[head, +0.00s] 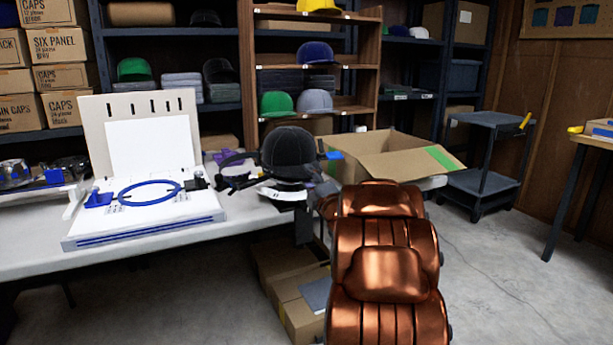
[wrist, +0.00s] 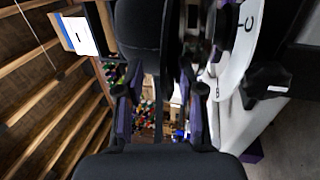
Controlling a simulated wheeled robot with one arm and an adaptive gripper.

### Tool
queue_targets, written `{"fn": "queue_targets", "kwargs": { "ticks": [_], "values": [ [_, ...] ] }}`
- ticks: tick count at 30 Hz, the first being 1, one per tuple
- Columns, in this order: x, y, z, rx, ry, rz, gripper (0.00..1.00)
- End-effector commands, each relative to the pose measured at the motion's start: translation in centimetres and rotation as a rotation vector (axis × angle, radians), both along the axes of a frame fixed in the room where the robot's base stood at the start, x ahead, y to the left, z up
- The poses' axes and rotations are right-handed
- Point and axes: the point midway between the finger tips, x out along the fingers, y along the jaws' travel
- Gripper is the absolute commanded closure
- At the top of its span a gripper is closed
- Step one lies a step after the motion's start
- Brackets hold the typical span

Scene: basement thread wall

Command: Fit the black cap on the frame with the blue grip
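The black cap (head: 290,150) is at the middle of the head view, above the right end of the white table, crown up. A dark rounded part that looks like the cap also shows at the top of the wrist view (wrist: 140,28). A small blue piece (head: 333,155) shows just right of the cap; I cannot tell whether it is the frame's blue grip. My gripper (wrist: 160,118) has its two purple-padded fingers apart, with a thin dark strip visible between them but no clear contact. In the head view it is mostly hidden by my arm beside the cap.
A hooping stand with a blue ring (head: 150,190) stands on the white table (head: 40,245). Dark frame parts lie left of the cap. A white lettered dial (wrist: 236,55) is close by my gripper. An open carton (head: 395,157) stands behind my arm. Shelves line the back.

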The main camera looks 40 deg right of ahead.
Motion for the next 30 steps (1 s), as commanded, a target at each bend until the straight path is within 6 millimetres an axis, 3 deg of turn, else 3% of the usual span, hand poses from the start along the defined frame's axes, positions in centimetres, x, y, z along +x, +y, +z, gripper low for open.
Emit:
{"fn": "queue_targets", "kwargs": {
  "ticks": [18,30],
  "values": [
    [-8.4,2.9,-2.1,-0.001,0.001,-0.003,0.62],
    [-9.6,3.4,-2.4,-0.002,-0.002,0.0,0.62]
  ]
}}
